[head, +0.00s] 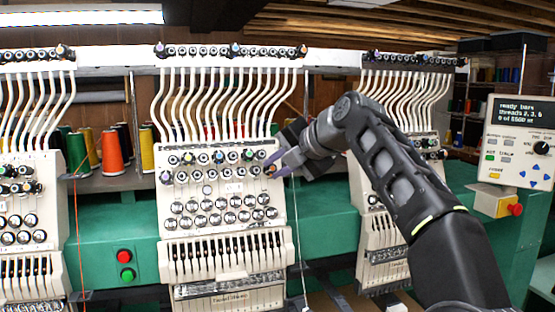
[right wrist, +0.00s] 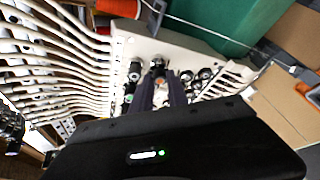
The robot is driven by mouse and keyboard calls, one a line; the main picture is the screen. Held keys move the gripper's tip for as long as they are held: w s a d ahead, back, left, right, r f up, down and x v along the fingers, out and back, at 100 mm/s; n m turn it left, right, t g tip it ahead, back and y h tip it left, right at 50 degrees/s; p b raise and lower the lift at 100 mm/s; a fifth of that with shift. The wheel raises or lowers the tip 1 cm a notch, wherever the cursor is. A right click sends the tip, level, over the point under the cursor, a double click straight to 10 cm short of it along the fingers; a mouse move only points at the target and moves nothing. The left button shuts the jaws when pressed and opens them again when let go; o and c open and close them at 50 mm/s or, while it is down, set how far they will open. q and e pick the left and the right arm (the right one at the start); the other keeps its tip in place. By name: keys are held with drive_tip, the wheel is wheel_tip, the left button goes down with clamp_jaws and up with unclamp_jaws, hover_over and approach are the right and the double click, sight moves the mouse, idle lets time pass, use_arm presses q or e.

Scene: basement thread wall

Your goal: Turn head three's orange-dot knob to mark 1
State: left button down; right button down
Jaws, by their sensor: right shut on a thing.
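The middle sewing head (head: 222,187) is a cream panel with rows of dark and silver knobs below white thread tubes. The orange-dot knob (head: 271,170) sits at the right end of the upper knob rows. My right gripper (head: 273,164) reaches in from the right, its purple-grey fingers shut around this knob. In the right wrist view the orange dot (right wrist: 159,81) shows between the two fingertips (right wrist: 160,88). The fingers partly cover the knob, and I cannot read its mark. My left gripper is not in view.
Other heads stand at the left (head: 30,200) and right (head: 382,235), the right one partly behind my arm. A control panel (head: 520,142) reads "ready" at the right. Red and green buttons (head: 125,266) are on the green beam. Thread cones (head: 111,153) stand behind.

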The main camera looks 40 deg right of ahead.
drive_tip(key=shift+n, duration=0.3)
drive_tip(key=c, duration=1.6)
unclamp_jaws()
drive_tip(key=shift+o, duration=0.2)
drive_tip(key=v, duration=0.7)
drive_tip(key=shift+s+r+b, duration=0.2)
drive_tip(key=shift+s+b, duration=0.1)
